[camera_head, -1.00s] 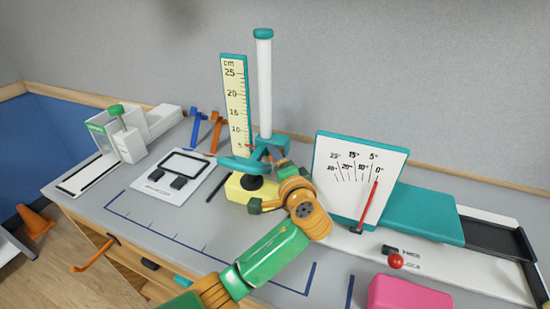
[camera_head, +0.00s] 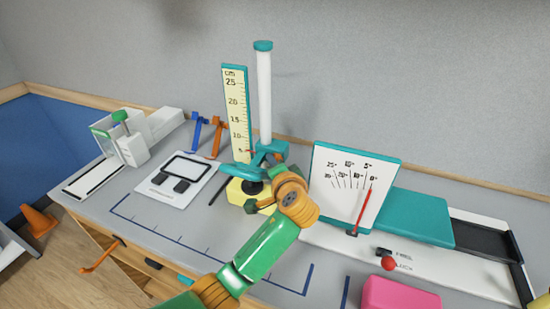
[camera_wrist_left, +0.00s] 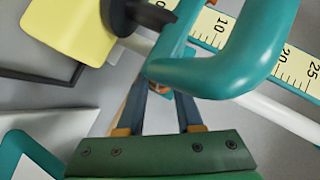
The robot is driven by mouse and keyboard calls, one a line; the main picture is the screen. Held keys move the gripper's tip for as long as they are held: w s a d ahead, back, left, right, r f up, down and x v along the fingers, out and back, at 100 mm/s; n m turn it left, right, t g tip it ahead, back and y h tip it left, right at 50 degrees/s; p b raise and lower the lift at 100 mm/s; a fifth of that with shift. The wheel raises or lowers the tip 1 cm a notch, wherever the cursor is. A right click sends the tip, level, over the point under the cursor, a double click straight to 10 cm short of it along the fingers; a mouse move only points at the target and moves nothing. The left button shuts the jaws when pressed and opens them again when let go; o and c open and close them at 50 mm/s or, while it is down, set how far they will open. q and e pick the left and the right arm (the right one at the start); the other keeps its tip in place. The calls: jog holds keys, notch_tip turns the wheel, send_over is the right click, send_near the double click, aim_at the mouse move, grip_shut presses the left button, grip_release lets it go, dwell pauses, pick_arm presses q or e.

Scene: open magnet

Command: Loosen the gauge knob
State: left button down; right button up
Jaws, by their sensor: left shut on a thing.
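The gauge has a tall white post (camera_head: 264,95) beside a yellow cm ruler (camera_head: 236,108), with a teal carriage (camera_head: 272,150) low on the post. My left gripper (camera_head: 268,165) reaches in at this carriage and is shut on the gauge knob, which is mostly hidden by the gripper and wrist. In the left wrist view the dark fingers (camera_wrist_left: 165,95) run up behind a large teal bar (camera_wrist_left: 240,60), so their tips and the knob cannot be made out. The ruler (camera_wrist_left: 260,50) and post (camera_wrist_left: 280,118) lie beyond. My right gripper is not in view.
A yellow block (camera_head: 240,193) with a black round part (camera_head: 252,187) sits under the teal bar. To the right are a white angle dial (camera_head: 340,178), a red ball knob (camera_head: 388,263) and a pink block (camera_head: 400,294). A white panel (camera_head: 170,188) lies left.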

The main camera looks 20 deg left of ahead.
pick_arm(q)
jog(key=c, duration=0.6)
grip_release()
jog(key=shift+o, duration=0.2)
jog(key=shift+d, duration=0.1)
jog(key=b+v, duration=0.1)
jog(key=v, duration=0.6)
